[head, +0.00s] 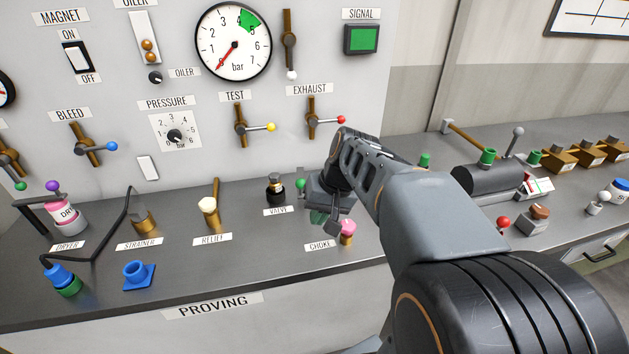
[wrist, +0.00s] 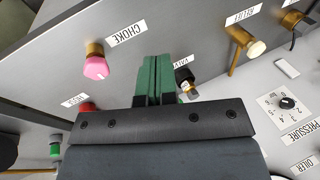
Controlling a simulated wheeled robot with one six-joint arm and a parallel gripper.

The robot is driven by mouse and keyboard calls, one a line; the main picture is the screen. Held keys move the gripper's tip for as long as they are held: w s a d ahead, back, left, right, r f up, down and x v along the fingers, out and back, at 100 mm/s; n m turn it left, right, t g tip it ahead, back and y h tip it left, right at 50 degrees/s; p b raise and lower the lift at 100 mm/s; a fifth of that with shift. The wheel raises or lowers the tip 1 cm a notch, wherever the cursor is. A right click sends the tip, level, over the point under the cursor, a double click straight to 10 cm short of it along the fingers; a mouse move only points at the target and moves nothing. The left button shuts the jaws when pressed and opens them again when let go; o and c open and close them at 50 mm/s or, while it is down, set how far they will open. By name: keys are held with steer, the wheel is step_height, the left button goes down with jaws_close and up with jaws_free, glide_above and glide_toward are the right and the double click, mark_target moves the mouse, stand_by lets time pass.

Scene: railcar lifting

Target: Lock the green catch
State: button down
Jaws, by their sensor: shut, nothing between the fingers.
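My gripper (head: 322,222) hangs over the bench between the VALVE and CHOKE labels. In the wrist view its green fingers (wrist: 155,80) are together with nothing between them. A small green ball (head: 300,183) shows just left of the gripper in the head view. It may be the green catch's handle; its mount is hidden, and I cannot tell whether it is locked. The black and brass valve (head: 275,188) stands to the left, also in the wrist view (wrist: 184,78). The pink choke knob (head: 347,228) is close to the right of the fingers.
The relief post (head: 209,206), strainer (head: 143,220) and dryer (head: 66,213) stand further left. Levers and a gauge (head: 233,41) are on the panel behind. On the right are a dark cylinder (head: 488,182), a red ball (head: 503,222) and several wooden blocks. The front bench strip is mostly clear.

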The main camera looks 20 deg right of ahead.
steer(key=w+d+r+m+t+y, duration=0.1)
steer(key=w+d, duration=0.3)
steer(key=d, duration=0.4)
steer(key=w+d+r+m+t+y, duration=0.2)
steer(key=w+d+r+y, duration=0.1)
steer(key=d, duration=0.5)
steer(key=shift+w+r+y, duration=0.3)
steer(key=shift+w+y, duration=0.05)
steer(key=shift+y, duration=0.35)
steer(key=a+r+p+x, duration=0.1)
steer(key=x, duration=1.2)
steer(key=shift+w+a, duration=0.25)
steer(key=shift+w, duration=0.3)
